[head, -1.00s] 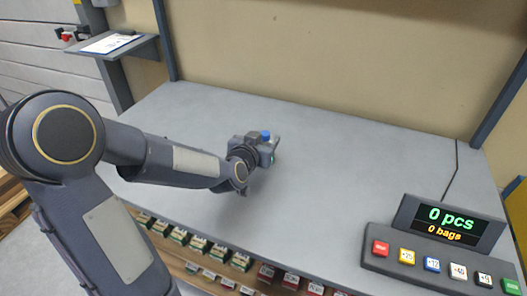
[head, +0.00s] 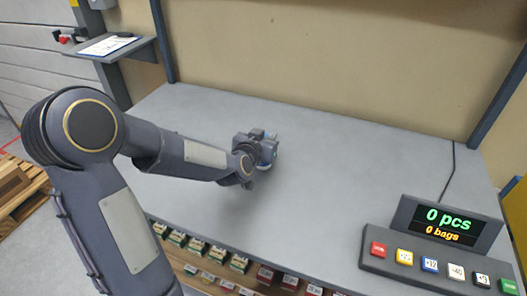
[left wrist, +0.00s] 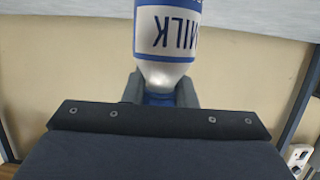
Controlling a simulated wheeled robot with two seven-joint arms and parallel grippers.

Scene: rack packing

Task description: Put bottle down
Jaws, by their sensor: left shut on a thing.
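A milk bottle (left wrist: 165,38) with a white body, a blue band and blue lettering shows at the top of the left wrist view, its label upside down in that picture. My left gripper (left wrist: 161,96) is shut on its neck end, near the blue cap. In the head view my left gripper (head: 266,148) is over the middle of the grey table (head: 340,180) and hides nearly all of the bottle. I cannot tell whether the bottle's base touches the table. My right gripper is not in view.
A counter console (head: 437,248) with coloured buttons and a display stands at the right front. Racks of small boxes (head: 205,255) lie below the table's front edge. A side shelf (head: 110,48) holds a clipboard. The table is clear around the gripper.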

